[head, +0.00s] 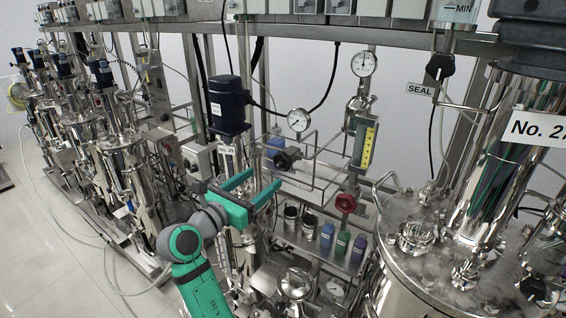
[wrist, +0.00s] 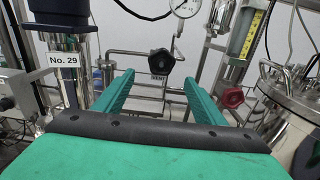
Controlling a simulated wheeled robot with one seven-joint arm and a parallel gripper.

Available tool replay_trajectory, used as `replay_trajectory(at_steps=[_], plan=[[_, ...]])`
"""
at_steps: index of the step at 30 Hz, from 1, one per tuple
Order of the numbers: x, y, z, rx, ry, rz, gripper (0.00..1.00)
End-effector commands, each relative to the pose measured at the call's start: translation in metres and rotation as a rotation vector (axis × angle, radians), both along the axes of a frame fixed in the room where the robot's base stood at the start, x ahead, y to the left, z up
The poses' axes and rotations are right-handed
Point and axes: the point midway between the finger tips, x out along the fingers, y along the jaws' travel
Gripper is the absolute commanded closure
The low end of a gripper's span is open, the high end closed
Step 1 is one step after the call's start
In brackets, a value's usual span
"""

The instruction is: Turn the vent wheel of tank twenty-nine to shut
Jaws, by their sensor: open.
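Tank twenty-nine's column (head: 230,158) carries a "No. 29" label under a dark blue motor (head: 228,105); the label (wrist: 63,59) also shows at left in the wrist view. A black handwheel (head: 287,160) sits on the pipework right of the column. My green gripper (head: 258,187) is open and empty, short of the black wheel.
Pressure gauges (head: 298,120) and a yellow-scaled flow tube (head: 366,146) stand around the pipework. Several small bottles (head: 342,243) and metal cups sit on a shelf below. A large steel vessel (head: 400,262) fills the right. A row of similar skids stands left, beside clear floor (head: 40,245).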

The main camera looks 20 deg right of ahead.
Motion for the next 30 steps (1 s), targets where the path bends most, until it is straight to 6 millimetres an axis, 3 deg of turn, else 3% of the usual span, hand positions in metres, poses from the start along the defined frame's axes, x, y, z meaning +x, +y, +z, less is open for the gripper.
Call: replay_trajectory(at_steps=[7, 21, 30], plan=[[0.010, -0.015, 0.007, -0.013, 0.012, -0.014, 0.36], [0.056, -0.075, 0.006, -0.012, 0.011, -0.013, 0.36], [0.066, -0.087, 0.007, -0.012, 0.009, -0.012, 0.36]])
